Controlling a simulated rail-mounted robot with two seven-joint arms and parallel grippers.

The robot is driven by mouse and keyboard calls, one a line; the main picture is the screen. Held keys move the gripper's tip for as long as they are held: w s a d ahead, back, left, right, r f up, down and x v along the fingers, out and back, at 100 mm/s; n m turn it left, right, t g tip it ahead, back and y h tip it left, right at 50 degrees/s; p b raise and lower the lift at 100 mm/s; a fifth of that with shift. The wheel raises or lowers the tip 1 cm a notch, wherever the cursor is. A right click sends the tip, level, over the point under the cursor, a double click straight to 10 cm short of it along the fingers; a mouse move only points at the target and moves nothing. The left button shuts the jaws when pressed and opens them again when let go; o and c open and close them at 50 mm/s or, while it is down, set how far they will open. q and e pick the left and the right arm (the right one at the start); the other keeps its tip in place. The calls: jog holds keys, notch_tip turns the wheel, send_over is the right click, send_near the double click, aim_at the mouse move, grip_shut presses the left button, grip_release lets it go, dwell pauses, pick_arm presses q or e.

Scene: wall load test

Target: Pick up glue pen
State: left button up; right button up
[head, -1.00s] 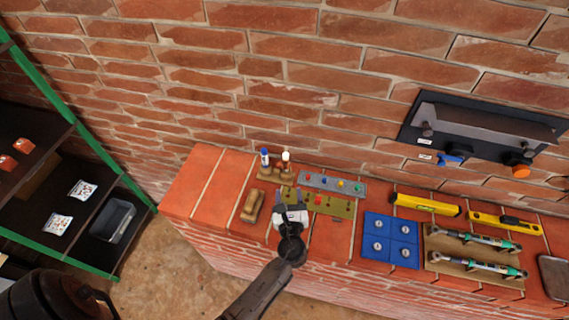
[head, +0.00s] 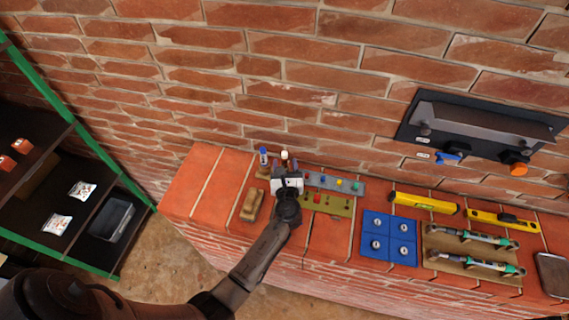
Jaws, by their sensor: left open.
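Two small upright pens or bottles stand in a wooden holder (head: 262,172) at the back of the brick ledge. One is blue and white (head: 264,156). The other has a white top (head: 285,155) and a dark tip-like body below it. I cannot tell from their markings which is the glue pen. My left gripper (head: 285,167) is open, just in front of and around the line of the white-topped one, with its fingers pointing to the wall. Contact cannot be made out. The gripper hides most of the holder's right part. My right gripper is not in view.
A brown wooden brush-like block (head: 251,205) lies left of the gripper. A green board (head: 335,206) and a grey board with coloured knobs (head: 322,180) lie right. Blue tray (head: 390,228), yellow level (head: 424,202) and torque tools are further right. The ledge's left end is clear.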

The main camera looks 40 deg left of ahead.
aim_at(285, 164)
pick_arm(q)
jog(key=shift+x, duration=1.95)
jog(key=shift+r, duration=0.1)
grip_shut()
